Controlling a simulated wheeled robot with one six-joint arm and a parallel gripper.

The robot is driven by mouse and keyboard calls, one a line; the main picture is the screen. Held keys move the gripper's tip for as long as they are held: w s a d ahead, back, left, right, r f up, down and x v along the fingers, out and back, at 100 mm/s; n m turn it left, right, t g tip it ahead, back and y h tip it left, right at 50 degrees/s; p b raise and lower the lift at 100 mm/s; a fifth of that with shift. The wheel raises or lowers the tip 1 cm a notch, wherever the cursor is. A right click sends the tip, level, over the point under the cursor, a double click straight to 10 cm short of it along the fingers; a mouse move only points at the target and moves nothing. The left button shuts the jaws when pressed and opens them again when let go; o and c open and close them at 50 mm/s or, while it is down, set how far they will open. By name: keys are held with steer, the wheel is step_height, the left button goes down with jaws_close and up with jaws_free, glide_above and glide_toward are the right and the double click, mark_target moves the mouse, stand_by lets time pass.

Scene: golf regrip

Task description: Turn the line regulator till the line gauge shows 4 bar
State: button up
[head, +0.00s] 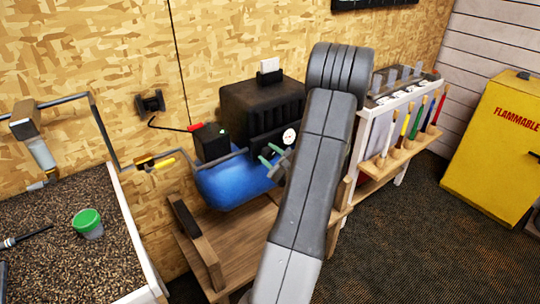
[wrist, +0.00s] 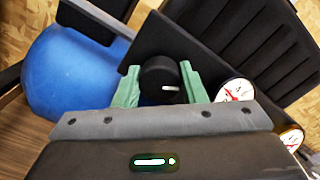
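The line regulator shows as a round black knob (wrist: 160,78) with a white mark on its face, in the wrist view. My gripper (wrist: 160,84) has its two green fingers on either side of the knob, and both appear to touch it. In the head view my gripper (head: 272,162) is in front of the compressor, and the knob cannot be made out there. A white dial gauge (wrist: 235,91) with red markings sits right of the knob, and a second gauge (wrist: 290,137) is partly cut off by my gripper body. Which is the line gauge, and its reading, I cannot tell.
A blue tank (head: 225,184) and a black ribbed housing (head: 262,108) stand close around my gripper. A wooden bench (head: 240,240) is below. A tool rack (head: 400,150) and a yellow flammables cabinet (head: 500,150) are to the right. A gravel-filled tray (head: 60,240) is at left.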

steer(key=shift+m, duration=0.3)
steer(key=shift+m+b, duration=0.45)
steer(key=shift+m, duration=0.45)
steer(key=m, duration=0.3)
steer(key=shift+m, duration=0.3)
steer(key=m, duration=0.5)
steer(key=shift+m+p, duration=0.35)
steer(key=shift+m, duration=0.05)
steer(key=o, duration=1)
steer(key=shift+d, duration=0.1)
steer(key=b+v, duration=0.2)
steer(key=v, duration=1.2)
steer(key=shift+f, duration=0.15)
